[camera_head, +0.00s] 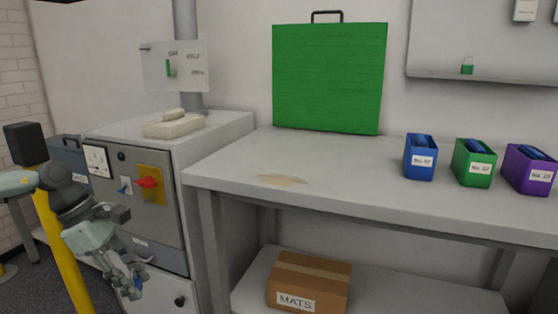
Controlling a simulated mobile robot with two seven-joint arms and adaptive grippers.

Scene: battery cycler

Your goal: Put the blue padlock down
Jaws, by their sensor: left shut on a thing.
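My left gripper (133,279) is at the lower left, in front of the grey cabinet, pointing down. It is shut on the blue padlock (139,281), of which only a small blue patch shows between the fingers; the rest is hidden. My right gripper is not in view.
The grey cabinet (158,253) has a red switch (147,182) on a yellow plate. The workbench (330,186) is mostly clear, with a green case (328,78) at the back and blue (419,160), green (472,166) and purple (528,172) bins at right. A yellow post (65,255) stands at left.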

